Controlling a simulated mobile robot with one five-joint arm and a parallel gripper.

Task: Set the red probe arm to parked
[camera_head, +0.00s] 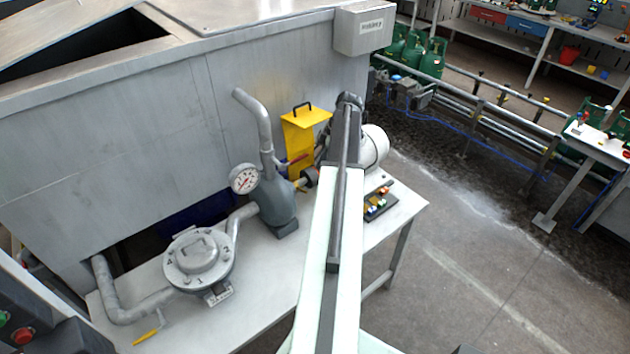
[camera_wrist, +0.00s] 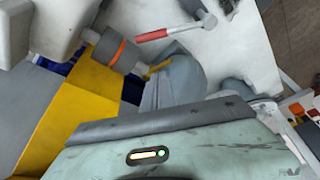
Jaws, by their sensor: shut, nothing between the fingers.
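The red probe arm (camera_head: 296,159) appears as a short thin red bar beside the yellow box, partly hidden by my own arm in the head view. In the wrist view a red-handled lever (camera_wrist: 152,36) with a grey end lies near the top, close to a grey cylinder with an orange ring (camera_wrist: 118,52). I take it to be the same part. No parked mark or label for it is readable. My arm reaches forward over the bench in the head view, and its far end hides what lies behind it.
A grey bench (camera_head: 262,305) carries a vessel with a round gauge (camera_head: 244,179), a numbered flanged cover (camera_head: 199,257) and a small panel of coloured knobs (camera_head: 379,203). The yellow box (camera_head: 301,137) stands against the grey tank wall (camera_head: 120,130). Open floor lies right of the bench.

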